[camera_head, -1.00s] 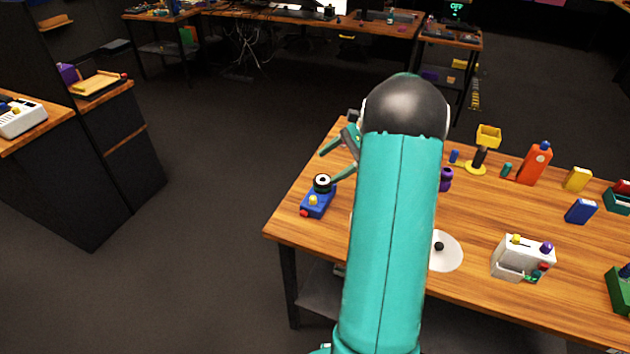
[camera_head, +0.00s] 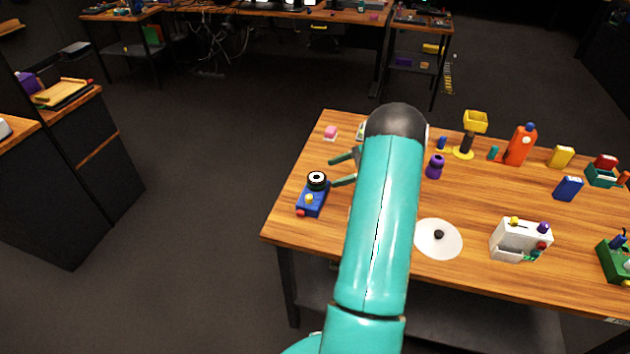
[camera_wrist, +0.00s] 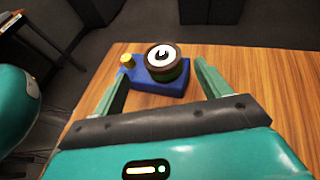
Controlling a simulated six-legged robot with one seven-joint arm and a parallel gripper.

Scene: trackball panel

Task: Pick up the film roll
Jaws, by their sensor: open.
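A dark round roll with a white top face and black centre, which looks like the film roll (camera_head: 317,179), sits on a blue trackball panel (camera_head: 310,201) near the table's left edge. In the wrist view the film roll (camera_wrist: 161,58) stands on the right part of the blue panel (camera_wrist: 150,86), beside a yellow knob (camera_wrist: 127,61). My gripper (camera_head: 334,172) is open just right of the roll in the head view. In the wrist view my gripper (camera_wrist: 163,72) has its fingers either side of the roll, with gaps and no visible contact.
A white disc (camera_head: 438,239), a purple object (camera_head: 435,167) and a white box (camera_head: 519,240) are to the right of my arm. Bare wood (camera_head: 286,225) lies around the panel. The table's left edge is close.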

